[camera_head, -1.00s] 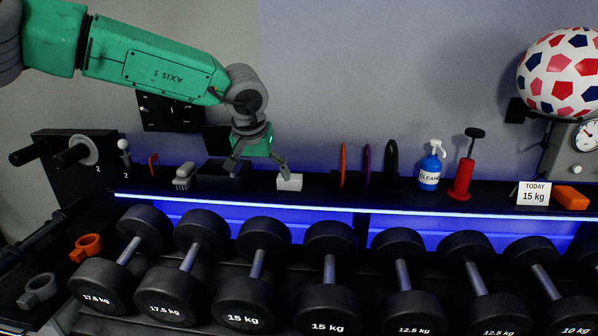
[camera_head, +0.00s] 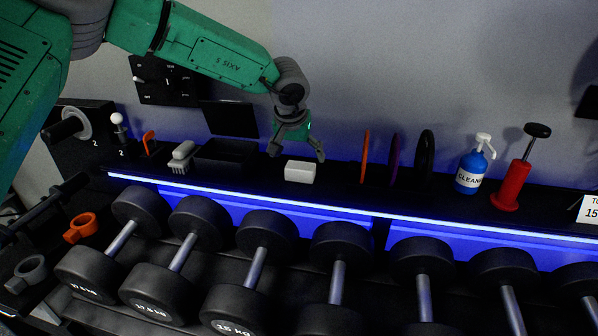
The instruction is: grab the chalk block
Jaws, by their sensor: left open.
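The chalk block (camera_head: 300,171) is a small white block on the dark shelf above the dumbbells, near the middle of the view. My left gripper (camera_head: 297,156) hangs from the green arm just above and behind the block. Its two fingers are spread, one to the left of the block and one near its upper right. The fingers look empty. I cannot tell whether they touch the block. My right gripper does not show.
Left of the block are an open black box (camera_head: 222,158) and a white-bristled brush (camera_head: 182,157). To the right stand upright discs (camera_head: 394,160), a blue cleaner bottle (camera_head: 472,170) and a red pump (camera_head: 513,184). Dumbbells (camera_head: 268,236) fill the rack below the lit edge.

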